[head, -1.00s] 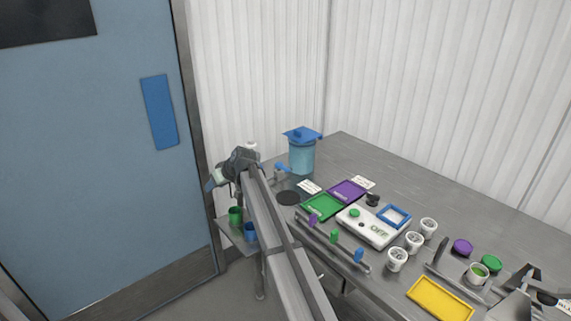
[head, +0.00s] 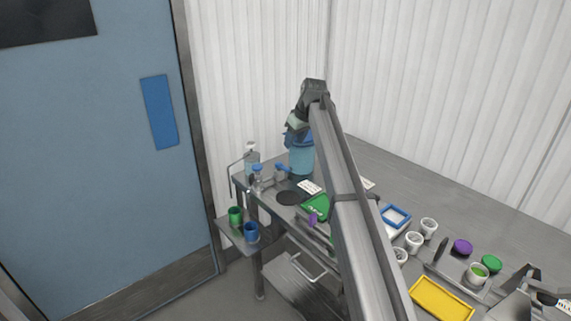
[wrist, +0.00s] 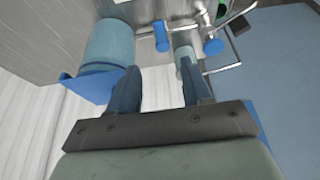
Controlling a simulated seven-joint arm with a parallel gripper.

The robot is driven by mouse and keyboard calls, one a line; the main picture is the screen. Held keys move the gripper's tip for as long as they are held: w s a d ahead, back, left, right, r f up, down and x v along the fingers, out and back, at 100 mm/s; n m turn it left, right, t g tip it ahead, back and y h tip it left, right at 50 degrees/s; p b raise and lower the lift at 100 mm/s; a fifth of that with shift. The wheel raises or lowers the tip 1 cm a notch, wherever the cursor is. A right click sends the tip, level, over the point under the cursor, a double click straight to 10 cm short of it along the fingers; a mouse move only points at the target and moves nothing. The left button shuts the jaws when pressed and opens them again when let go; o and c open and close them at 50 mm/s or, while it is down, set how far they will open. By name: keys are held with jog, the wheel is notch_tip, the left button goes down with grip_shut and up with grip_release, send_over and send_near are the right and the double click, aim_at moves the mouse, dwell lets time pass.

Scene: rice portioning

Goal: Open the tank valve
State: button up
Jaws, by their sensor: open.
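The tank (head: 302,160) is a light-blue cylinder at the back left of the table, its blue lid mostly hidden by my arm. The valve's blue handle (head: 282,168) stands beside the tank's left side. In the wrist view the tank (wrist: 108,45) is at upper left with its blue lid (wrist: 88,88) near the left finger. The valve handle (wrist: 161,36) shows ahead, between the finger lines and beyond the tips. My gripper (wrist: 158,75) is open and empty. In the head view my gripper (head: 291,138) is up by the tank's lid, above the valve.
A side shelf (head: 238,234) holds a green cup (head: 235,215) and a blue cup (head: 251,231). The white scale is mostly behind my arm.

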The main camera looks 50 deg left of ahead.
aim_at(284, 167)
jog(key=x, duration=1.3)
jog(key=shift+r, duration=0.1)
grip_shut()
